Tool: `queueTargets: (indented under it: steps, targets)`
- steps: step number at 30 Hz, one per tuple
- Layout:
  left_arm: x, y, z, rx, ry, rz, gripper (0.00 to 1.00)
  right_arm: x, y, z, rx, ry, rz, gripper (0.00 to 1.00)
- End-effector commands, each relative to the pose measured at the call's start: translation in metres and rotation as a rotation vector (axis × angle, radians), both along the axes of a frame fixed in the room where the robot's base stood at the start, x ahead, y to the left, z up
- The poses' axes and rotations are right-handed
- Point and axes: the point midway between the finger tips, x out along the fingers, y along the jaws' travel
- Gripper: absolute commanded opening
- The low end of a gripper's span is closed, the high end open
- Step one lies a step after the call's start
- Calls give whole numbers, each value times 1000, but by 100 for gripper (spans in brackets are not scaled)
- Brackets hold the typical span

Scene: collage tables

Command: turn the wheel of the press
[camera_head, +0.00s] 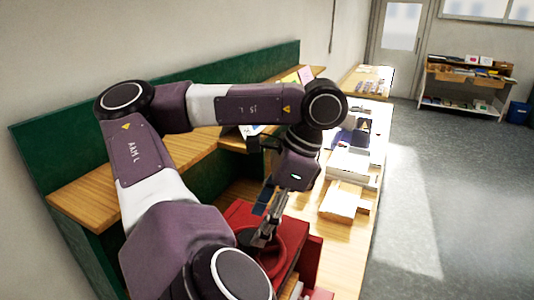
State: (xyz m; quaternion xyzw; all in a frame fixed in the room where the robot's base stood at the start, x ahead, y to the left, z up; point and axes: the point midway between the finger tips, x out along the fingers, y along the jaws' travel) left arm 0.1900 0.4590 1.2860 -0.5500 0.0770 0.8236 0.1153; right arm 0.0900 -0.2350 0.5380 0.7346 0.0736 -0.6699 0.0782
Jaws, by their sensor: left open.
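The red press (318,258) stands on the wooden table at the bottom middle of the head view. Its red wheel (298,243) lies on top, partly hidden by my left arm and gripper. My left gripper (262,240) points down at the wheel, with its fingers over or at the rim. It is open. I cannot tell whether the fingers touch the wheel. My right gripper is not in view.
White and wooden boxes (342,202) stand on the table beyond the press. A green-backed wooden shelf (85,193) runs along the left wall. Clear grey floor (455,190) lies to the right, with a shelf rack (466,88) at the back.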

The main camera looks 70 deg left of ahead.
Motion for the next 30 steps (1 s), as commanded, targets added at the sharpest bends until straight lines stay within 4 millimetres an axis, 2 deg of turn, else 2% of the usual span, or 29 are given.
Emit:
queueTargets:
  steps: [10, 23, 30]
  targets:
    - [9, -3, 22, 3, 2, 2, 54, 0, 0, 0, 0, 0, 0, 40]
    - [11, -5, 26, 2, 0, 1, 54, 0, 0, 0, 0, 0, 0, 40]
    - [17, -4, 25, 14, -14, 89, 29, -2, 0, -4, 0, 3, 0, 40]
